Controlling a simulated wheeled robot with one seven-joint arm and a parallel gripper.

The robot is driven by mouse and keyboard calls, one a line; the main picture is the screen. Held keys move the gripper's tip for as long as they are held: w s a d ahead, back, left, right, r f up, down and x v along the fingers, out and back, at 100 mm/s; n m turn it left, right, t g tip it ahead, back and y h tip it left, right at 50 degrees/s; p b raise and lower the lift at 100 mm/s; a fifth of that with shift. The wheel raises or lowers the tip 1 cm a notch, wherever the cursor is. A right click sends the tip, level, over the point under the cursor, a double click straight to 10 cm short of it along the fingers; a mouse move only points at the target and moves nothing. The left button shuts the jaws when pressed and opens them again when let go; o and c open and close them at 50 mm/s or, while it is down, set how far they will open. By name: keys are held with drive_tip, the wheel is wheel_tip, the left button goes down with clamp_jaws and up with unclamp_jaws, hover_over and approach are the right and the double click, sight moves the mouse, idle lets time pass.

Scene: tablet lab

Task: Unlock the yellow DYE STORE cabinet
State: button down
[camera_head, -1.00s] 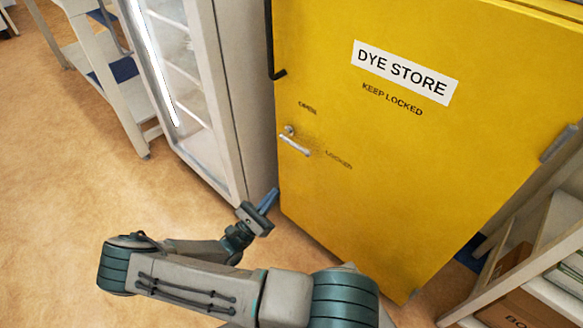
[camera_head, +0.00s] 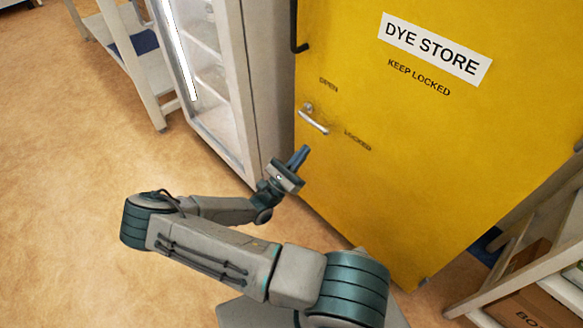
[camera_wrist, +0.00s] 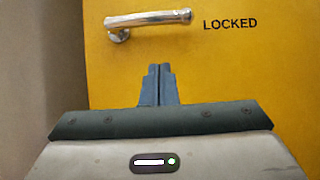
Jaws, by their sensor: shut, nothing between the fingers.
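The yellow DYE STORE cabinet (camera_head: 430,140) stands upright with its door shut. Its silver lever handle (camera_head: 313,122) is on the door's left side, between the printed words OPEN, above it, and LOCKED, to its right and below. In the wrist view the lever (camera_wrist: 148,22) lies nearly level, its free end pointing right towards the word LOCKED (camera_wrist: 230,23). My gripper (camera_head: 304,153) is shut and empty, below the lever and apart from it. In the wrist view its fingertips (camera_wrist: 158,70) are together, pointing up at the yellow door under the lever.
A glass-fronted white cabinet (camera_head: 250,80) stands close on the left of the yellow one. A black door pull (camera_head: 296,30) sticks out above the lever. A shelf with boxes (camera_head: 520,290) is at lower right. The floor (camera_head: 70,200) at left is clear.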

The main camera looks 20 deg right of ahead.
drive_tip(key=r, duration=0.1)
drive_tip(key=d+r, duration=0.1)
drive_tip(key=r, duration=0.1)
drive_tip(key=w+d+r+b, duration=0.1)
drive_tip(key=r, duration=0.1)
drive_tip(key=shift+d, duration=0.15)
drive_tip(key=shift+r+p, duration=0.2)
drive_tip(key=shift+p, duration=0.2)
drive_tip(key=shift+s+r+n+t+p, duration=0.1)
drive_tip(key=shift+s+n+t+p, duration=0.05)
drive_tip(key=shift+n+t+p, duration=0.35)
